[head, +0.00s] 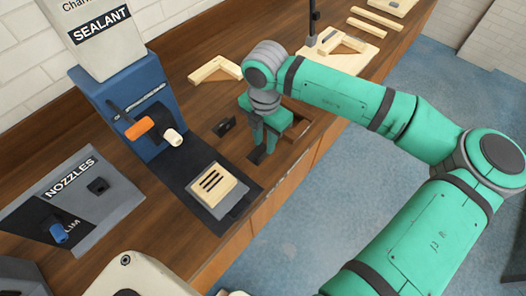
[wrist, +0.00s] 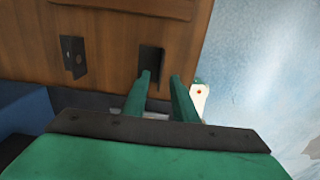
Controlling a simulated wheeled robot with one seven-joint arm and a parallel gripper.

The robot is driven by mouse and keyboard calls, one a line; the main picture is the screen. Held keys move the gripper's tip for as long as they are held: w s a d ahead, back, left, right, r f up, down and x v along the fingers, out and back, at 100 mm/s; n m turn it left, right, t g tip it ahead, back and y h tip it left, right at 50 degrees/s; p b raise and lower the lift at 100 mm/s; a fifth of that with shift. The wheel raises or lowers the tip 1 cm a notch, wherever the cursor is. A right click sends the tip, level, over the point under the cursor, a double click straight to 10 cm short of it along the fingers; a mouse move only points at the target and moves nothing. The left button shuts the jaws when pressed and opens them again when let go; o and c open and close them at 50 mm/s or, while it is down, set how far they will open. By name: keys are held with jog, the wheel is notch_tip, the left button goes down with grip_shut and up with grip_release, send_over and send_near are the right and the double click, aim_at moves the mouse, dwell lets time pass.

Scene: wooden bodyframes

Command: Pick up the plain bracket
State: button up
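Two small black brackets are on the wooden worktop. One bracket, which looks plain (wrist: 151,58), is by my fingertips in the wrist view; in the head view it is a dark shape (head: 257,154) partly behind my fingers. The other bracket (head: 224,127) stands to the left, and shows a small round mark in the wrist view (wrist: 73,57). My gripper (wrist: 162,76) points down with its two green fingers apart and a gap between them. The left fingertip overlaps the plain-looking bracket's lower edge; I cannot tell if they touch. My gripper also shows in the head view (head: 264,145).
A blue sealant dispenser (head: 150,95) with an orange handle stands left. A wooden block with dark slots (head: 212,184) sits on a grey plate in front of it. A nozzles board (head: 95,205) lies at far left. Wooden frame pieces (head: 215,70) lie behind. The worktop edge is close to my gripper.

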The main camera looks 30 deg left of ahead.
aim_at(265, 151)
jog(key=shift+w+d+f, duration=0.1)
jog(key=shift+f, duration=2.7)
grip_shut()
